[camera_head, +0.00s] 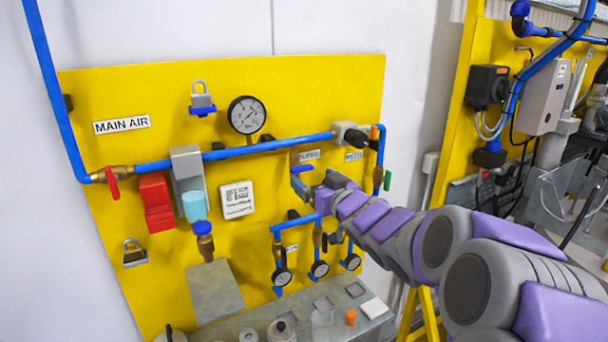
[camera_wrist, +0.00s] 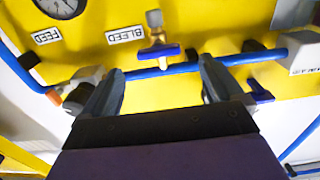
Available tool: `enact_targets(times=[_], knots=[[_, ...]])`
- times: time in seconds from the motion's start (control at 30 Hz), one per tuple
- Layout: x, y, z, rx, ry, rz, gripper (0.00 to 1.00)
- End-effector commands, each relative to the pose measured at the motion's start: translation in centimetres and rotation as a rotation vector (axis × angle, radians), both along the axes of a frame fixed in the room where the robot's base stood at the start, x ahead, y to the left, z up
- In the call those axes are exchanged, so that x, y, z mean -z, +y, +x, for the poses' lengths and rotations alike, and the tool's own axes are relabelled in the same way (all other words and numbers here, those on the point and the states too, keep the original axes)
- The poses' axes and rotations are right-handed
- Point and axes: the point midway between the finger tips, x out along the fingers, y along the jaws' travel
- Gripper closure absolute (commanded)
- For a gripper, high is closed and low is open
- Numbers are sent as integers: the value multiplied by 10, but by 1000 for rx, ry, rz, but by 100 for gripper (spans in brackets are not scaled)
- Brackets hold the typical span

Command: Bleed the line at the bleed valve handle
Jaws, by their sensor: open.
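The bleed valve (camera_head: 294,158) is a small brass fitting beside the BLEED label (camera_head: 309,155), below the blue main pipe. Its blue bleed valve handle (camera_head: 301,169) sticks out sideways at its lower end. In the wrist view, turned upside down, the handle (camera_wrist: 158,52) lies crosswise at the valve's end, just beyond the fingertips. My gripper (camera_head: 307,191) is just below the handle in the head view. In the wrist view my gripper (camera_wrist: 160,75) is open and empty, its fingers apart with the handle roughly centred ahead of the gap. I see no contact with it.
The blue main pipe (camera_head: 265,148) runs across the yellow board (camera_head: 335,85) close to the fingers. A pressure gauge (camera_head: 246,114) sits above it. Small gauges (camera_head: 319,269) and a grey shelf (camera_head: 340,300) lie below my arm.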

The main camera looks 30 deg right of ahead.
Motion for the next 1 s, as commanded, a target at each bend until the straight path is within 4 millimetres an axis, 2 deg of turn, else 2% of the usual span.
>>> enact_targets(times=[0.03,0.2,0.4,0.8,1.0], knots=[[3,1,11,-3,2,-1,6],[1,2,38,-2,-2,-1,6],[1,2,56,-2,0,2,6],[-1,2,61,0,-2,1,6],[-1,2,61,0,-1,1,26]])
